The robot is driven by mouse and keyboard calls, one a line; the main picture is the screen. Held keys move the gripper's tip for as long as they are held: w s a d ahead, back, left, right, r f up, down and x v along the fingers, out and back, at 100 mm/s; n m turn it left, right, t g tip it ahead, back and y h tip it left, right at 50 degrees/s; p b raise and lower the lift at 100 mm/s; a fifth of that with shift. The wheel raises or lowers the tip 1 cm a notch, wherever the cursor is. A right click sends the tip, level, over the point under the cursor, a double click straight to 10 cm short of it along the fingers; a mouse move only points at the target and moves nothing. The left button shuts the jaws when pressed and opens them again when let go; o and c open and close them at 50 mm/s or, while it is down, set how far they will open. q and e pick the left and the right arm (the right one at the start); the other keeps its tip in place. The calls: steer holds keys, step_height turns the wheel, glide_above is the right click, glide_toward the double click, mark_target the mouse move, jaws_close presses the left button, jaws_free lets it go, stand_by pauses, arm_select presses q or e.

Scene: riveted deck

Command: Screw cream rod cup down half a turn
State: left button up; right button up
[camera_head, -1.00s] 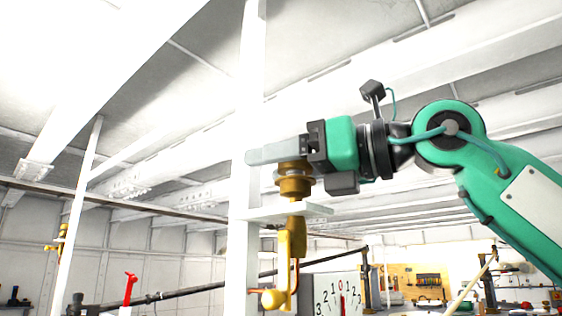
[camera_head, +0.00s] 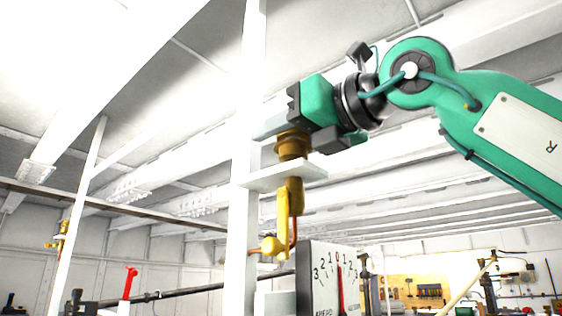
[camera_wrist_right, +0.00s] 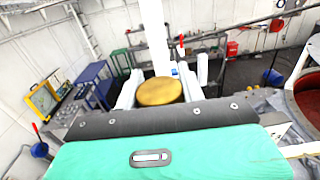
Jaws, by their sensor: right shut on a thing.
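The cup (camera_head: 293,146) is a round brass-coloured piece standing upright on a white bracket plate (camera_head: 300,174) that juts from a white post. The pictures show it brass rather than cream. My right gripper (camera_head: 272,130) is shut on the cup from the side, its pale fingers hiding part of the cup's upper side. In the right wrist view, the cup's flat round top (camera_wrist_right: 160,92) sits between the two fingers. A yellow and brass fitting (camera_head: 284,215) with a ball end and a copper pipe hangs under the plate. My left gripper is not in view.
The white post (camera_head: 243,210) rises right beside the fingertips. A dial box (camera_head: 325,280) with numbers and a red pointer stands below right. A red lever (camera_head: 128,283) and dark horizontal bar are at lower left. A similar brass fitting (camera_head: 61,240) is on a far left post.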

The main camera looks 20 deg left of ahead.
steer(key=m+t+h+b, duration=0.1)
steer(key=m+t+b, duration=0.1)
steer(key=t+b, duration=0.1)
steer(key=shift+w+d+f+h, duration=0.1)
steer(key=shift+f+h, duration=0.05)
steer(key=shift+h, duration=0.25)
steer(key=m+t+h+b, duration=0.2)
steer(key=shift+w+d+t, duration=0.15)
steer(key=shift+t, duration=0.25)
arm_select(q)
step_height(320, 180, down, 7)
steer(key=b, duration=0.1)
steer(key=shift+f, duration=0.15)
arm_select(e)
steer(key=shift+w+d+r+m+t+h, duration=0.1)
steer(key=shift+r+m+t+h, duration=0.15)
steer(key=shift+m+t+h, duration=0.35)
steer(key=shift+r+m+h, duration=0.1)
steer(key=shift+m+h, duration=0.2)
steer(key=o, duration=1)
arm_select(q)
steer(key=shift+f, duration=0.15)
